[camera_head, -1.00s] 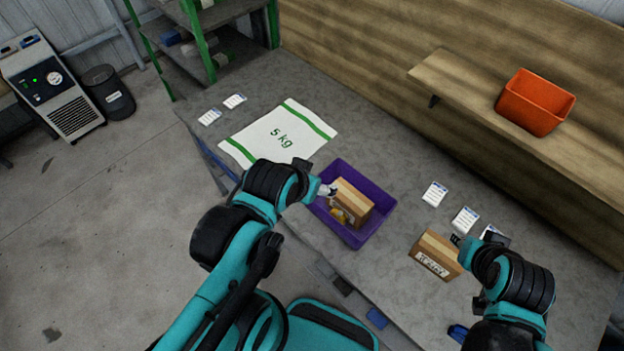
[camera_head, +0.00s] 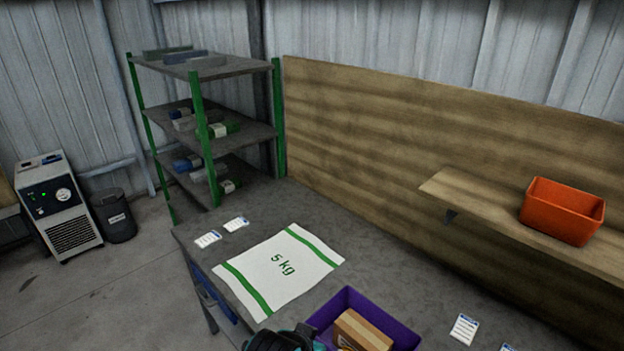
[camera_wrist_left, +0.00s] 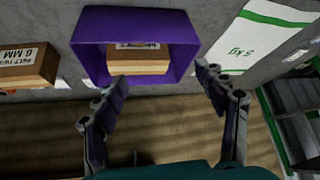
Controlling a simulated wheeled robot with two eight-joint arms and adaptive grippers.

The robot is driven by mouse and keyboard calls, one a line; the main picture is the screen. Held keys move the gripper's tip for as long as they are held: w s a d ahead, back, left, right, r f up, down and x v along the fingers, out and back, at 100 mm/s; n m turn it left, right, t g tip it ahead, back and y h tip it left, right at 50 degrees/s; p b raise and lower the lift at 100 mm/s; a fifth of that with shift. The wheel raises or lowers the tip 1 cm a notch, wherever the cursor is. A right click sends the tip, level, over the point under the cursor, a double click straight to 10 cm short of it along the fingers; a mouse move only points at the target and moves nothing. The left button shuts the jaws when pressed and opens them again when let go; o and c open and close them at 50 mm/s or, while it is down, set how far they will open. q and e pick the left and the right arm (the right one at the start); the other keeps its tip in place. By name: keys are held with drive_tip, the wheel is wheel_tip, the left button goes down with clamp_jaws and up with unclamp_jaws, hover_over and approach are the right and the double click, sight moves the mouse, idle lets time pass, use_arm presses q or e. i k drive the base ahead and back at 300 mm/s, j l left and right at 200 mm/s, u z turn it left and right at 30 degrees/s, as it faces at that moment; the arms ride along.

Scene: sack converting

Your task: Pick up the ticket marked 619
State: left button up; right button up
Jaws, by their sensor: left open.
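Several small white tickets with blue headers lie flat on the grey bench. In the head view, two lie at its far left end, one ticket (camera_head: 208,239) beside another ticket (camera_head: 236,223). Another ticket (camera_head: 464,328) lies at lower right, and a further ticket (camera_head: 507,348) is cut by the bottom edge. Their numbers are too small to read. My left gripper (camera_wrist_left: 161,75) is open and empty in the left wrist view, its fingers spread near the purple bin's near edge. In the head view only part of my left arm shows, beside the bin. My right gripper is out of view.
The purple bin (camera_head: 321,318) holds a cardboard box (camera_head: 361,332). A white 5 kg sack (camera_head: 282,268) lies flat behind it. A labelled box (camera_wrist_left: 28,66) is left in the wrist view. An orange bin (camera_head: 562,211) sits on a wall shelf; a green-posted rack (camera_head: 205,135) stands behind.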

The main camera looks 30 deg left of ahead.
sight(211, 239)
drive_tip(key=u, duration=1.7)
drive_tip(key=i+j+z, duration=0.35)
drive_tip(key=i, duration=0.25)
drive_tip(key=i+j+z, duration=0.75)
drive_tip(key=i+j, duration=0.2)
drive_tip(key=j, duration=0.3)
